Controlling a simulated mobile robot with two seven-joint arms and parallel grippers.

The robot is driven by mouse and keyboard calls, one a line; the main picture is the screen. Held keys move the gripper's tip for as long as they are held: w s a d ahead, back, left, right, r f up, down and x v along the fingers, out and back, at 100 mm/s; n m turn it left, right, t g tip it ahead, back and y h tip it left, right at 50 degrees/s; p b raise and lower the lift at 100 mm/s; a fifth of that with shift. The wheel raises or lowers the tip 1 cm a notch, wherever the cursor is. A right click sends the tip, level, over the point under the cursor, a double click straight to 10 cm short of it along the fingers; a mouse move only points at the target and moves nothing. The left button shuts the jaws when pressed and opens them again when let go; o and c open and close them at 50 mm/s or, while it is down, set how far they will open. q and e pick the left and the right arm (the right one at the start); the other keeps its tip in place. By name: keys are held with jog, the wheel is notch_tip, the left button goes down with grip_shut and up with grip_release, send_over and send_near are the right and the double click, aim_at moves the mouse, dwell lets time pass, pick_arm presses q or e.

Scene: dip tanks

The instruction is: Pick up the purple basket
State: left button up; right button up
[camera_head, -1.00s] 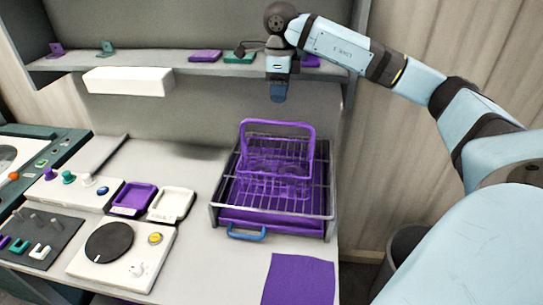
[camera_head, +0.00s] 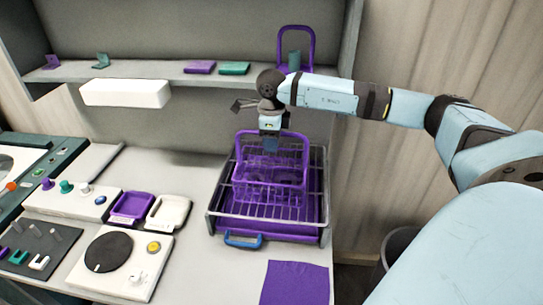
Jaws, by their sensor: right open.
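The purple basket (camera_head: 268,180) is a wire basket with a tall arched handle. It stands on a wire rack over a purple tray (camera_head: 310,213) at the right of the bench. My right gripper (camera_head: 270,144) points down just above the top bar of the basket's handle, at its middle. It is open. Whether its fingers straddle the bar or stay above it is too small to tell. My left gripper is not in view.
A shelf (camera_head: 140,69) runs behind, holding a purple arched holder (camera_head: 296,45) and small coloured pieces. A white box (camera_head: 125,93) hangs below it. A dial unit (camera_head: 112,262), small purple dish (camera_head: 131,206) and white dish (camera_head: 168,211) are left. A purple cloth (camera_head: 295,283) lies in front.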

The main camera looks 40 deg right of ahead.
grip_shut()
jog(key=shift+r, duration=0.1)
dwell(1.2)
